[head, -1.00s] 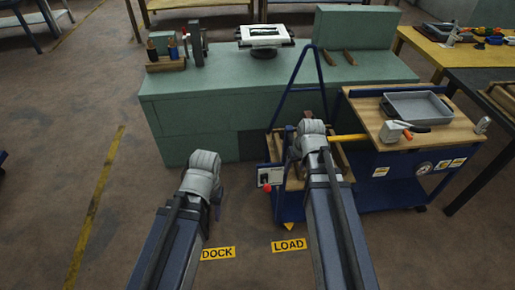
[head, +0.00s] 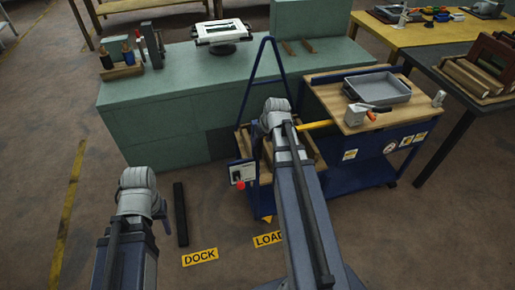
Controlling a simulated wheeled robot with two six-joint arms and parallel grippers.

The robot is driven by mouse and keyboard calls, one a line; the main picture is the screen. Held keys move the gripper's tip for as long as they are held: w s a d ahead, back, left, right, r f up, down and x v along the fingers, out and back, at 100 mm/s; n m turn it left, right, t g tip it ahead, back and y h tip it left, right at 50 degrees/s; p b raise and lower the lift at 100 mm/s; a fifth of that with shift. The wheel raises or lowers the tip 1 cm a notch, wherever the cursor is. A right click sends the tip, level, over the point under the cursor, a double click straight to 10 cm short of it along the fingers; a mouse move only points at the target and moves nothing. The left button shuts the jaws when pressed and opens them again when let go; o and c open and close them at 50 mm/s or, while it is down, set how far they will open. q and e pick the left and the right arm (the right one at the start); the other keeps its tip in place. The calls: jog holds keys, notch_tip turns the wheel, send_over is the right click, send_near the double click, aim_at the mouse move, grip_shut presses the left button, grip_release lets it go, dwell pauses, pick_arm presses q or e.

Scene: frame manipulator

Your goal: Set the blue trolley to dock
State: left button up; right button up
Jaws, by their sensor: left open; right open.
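The blue trolley (head: 252,172) has a tall A-shaped blue frame, wooden shelves and a yellow bar. It stands in front of the green bench, with a yellow pointer at its foot by the LOAD floor label (head: 269,239). The DOCK label (head: 200,257) lies to its left, below a dark strip (head: 181,214) on the floor. My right gripper (head: 275,110) is over the trolley in the picture, near the yellow bar; its fingers are hidden and contact cannot be told. My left gripper (head: 138,182) is above the floor left of the strip, apart from the trolley, its fingers mostly hidden.
A blue cart (head: 318,100) with a wooden top, grey tray (head: 378,88) and small tool stands close right of the trolley. The green bench (head: 150,103) is behind. A dark table (head: 450,75) is at right. Floor at left is clear, with a yellow line (head: 66,205).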

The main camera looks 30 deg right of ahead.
aim_at(259, 147)
jog(key=b+x, duration=0.6)
jog(key=x, duration=0.1)
jog(key=shift+c, duration=0.4)
grip_shut()
dwell(1.0)
